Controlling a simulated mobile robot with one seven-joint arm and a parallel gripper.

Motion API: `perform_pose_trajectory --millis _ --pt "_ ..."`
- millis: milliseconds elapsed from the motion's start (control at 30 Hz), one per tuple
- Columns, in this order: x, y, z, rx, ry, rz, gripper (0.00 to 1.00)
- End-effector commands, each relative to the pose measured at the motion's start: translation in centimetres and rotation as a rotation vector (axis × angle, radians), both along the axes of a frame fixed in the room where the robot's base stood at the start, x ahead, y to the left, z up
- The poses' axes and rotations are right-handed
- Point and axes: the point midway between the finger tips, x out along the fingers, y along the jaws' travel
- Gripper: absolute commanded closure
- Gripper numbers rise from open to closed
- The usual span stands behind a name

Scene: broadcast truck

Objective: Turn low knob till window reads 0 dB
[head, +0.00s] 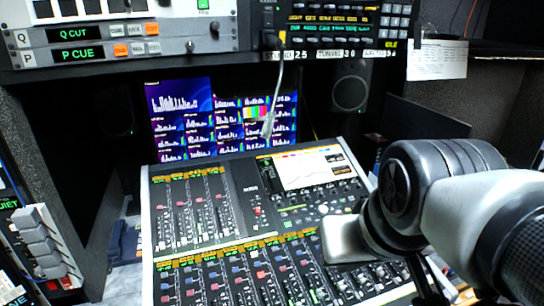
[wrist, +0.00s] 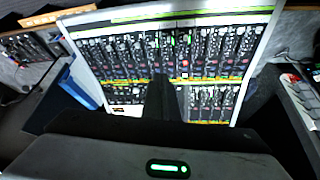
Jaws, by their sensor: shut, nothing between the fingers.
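The mixing console (head: 240,205) fills the lower middle of the head view, with fader strips, small knobs and a lit screen (head: 306,168). Small knobs (head: 322,209) sit below that screen. I cannot tell which one is the low knob, and no dB reading is legible. My arm covers the console's lower right part. In the wrist view my gripper (wrist: 162,82) is a dark shape, fingers together with nothing visible between them, in front of the console (wrist: 112,75). Whether it touches the console cannot be told.
A monitor with bar graphs (head: 185,105) stands behind the console. A rack with Q CUT and P CUE displays (head: 75,54) hangs above left. A round speaker (head: 350,91) is at the back. A button panel (head: 35,240) stands at the left edge. A microphone (head: 269,122) hangs above the console.

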Motion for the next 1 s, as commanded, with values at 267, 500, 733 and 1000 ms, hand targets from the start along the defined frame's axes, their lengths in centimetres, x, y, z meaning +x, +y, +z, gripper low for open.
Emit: perform_pose_trajectory --millis 267,500,733,1000 --pt "0.0 0.0 0.0 0.000 0.000 0.000 1.00" --pt "0.0 0.0 0.0 0.000 0.000 0.000 0.98" --pt "3.2 0.1 1.7 0.005 0.012 0.016 0.66" --pt "16.8 -0.1 4.8 0.011 0.048 0.083 0.66"
